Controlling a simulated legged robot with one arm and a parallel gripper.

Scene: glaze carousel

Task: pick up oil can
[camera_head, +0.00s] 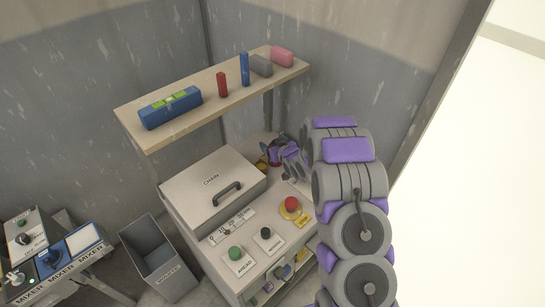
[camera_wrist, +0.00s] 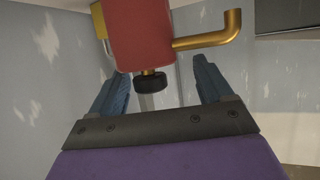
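The oil can (camera_wrist: 138,30) is a red body with a bent brass spout (camera_wrist: 215,38) and a black cap (camera_wrist: 150,82). In the wrist view it fills the top middle, cut off by the frame's edge. My gripper (camera_wrist: 161,68) is open, its two blue fingers wide apart. The black cap shows between the fingers, with clear gaps on both sides; neither finger visibly touches the can.
The chain box (camera_head: 208,187) stands left of my gripper. A wooden shelf (camera_head: 205,110) with several small items hangs above. A control panel with a red button (camera_head: 292,204) lies in front. A grey waste bin (camera_head: 157,262) and mixer panels (camera_head: 70,255) stand left.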

